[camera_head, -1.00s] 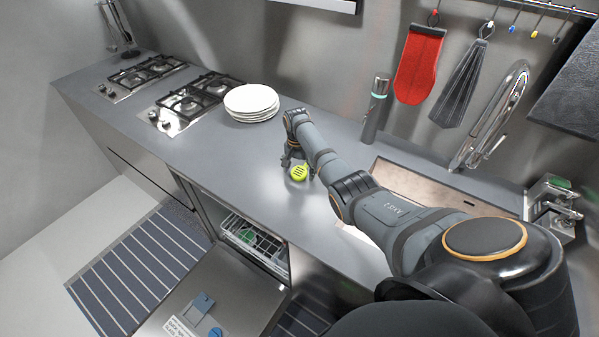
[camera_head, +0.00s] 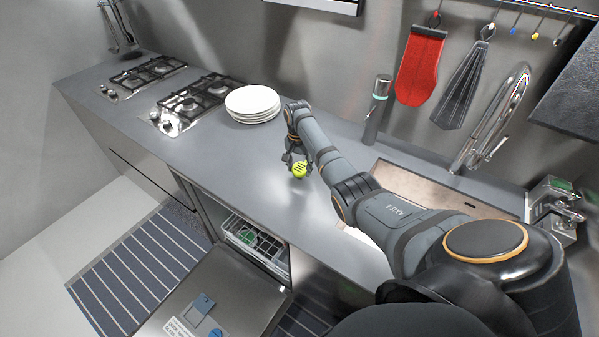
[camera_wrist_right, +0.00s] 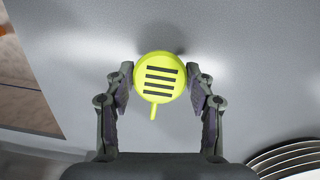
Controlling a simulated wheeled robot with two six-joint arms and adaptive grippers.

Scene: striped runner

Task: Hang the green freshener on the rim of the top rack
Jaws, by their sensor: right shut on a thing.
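The green freshener (camera_head: 300,169) is a round yellow-green disc with dark slots. My right gripper (camera_head: 297,160) is shut on it and holds it over the grey counter. In the right wrist view the freshener (camera_wrist_right: 160,77) sits between the two fingertips of the gripper (camera_wrist_right: 161,82), with a thin stem pointing toward the palm. The top rack (camera_head: 262,243) shows inside the open dishwasher below the counter, with something green in it. The freshener is above and to the right of the rack, apart from it. My left gripper is not in view.
The dishwasher door (camera_head: 225,293) is folded down, with a blue part on it. A stack of white plates (camera_head: 252,103) stands left of my gripper. A sink (camera_head: 430,188) lies to the right. The grey counter (camera_head: 220,165) between gripper and dishwasher is clear.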

